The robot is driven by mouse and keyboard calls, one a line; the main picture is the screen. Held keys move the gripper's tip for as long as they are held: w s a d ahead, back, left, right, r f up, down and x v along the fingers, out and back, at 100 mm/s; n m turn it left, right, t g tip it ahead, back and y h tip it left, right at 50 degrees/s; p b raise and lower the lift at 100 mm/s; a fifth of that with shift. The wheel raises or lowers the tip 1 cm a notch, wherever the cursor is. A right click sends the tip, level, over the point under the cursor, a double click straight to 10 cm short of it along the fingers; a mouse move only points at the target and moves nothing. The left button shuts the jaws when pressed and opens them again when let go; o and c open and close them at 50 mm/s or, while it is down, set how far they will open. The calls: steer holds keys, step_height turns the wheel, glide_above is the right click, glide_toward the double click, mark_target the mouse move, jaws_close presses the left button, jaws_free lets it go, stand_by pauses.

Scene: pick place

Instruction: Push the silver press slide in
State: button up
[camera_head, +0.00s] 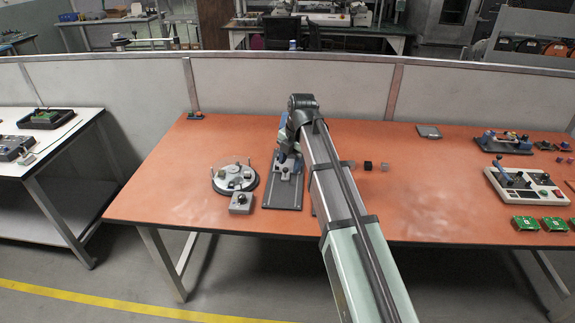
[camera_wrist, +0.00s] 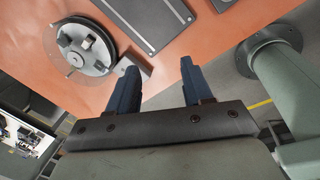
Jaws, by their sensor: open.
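The press is a dark grey base plate (camera_head: 284,194) on the orange table, with a light metal part (camera_head: 285,168) at its far end. That part may be the silver slide, but it is small and partly covered by my arm. My gripper (camera_head: 289,148) is over the far end of the press in the head view, its fingers hard to make out. In the wrist view my gripper (camera_wrist: 160,66) is open, its two blue fingers apart with nothing between them. The plate (camera_wrist: 148,18) shows beyond the fingertips there; the slide is not clearly visible.
A round fixture (camera_head: 224,184) with upright pins and a small grey box (camera_head: 241,203) stand left of the press. Small cubes (camera_head: 368,166) lie right of my arm. A control box (camera_head: 528,186) and green boards (camera_head: 553,224) are at the far right.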

mark_target(286, 169)
steer(key=w+a+m, duration=0.1)
steer(key=w+m, duration=0.3)
steer(key=w, duration=0.8)
steer(key=shift+t, duration=0.4)
steer(key=x, duration=1.3)
steer(key=shift+s+f, duration=0.1)
steer(key=shift+f, duration=0.05)
jaws_close()
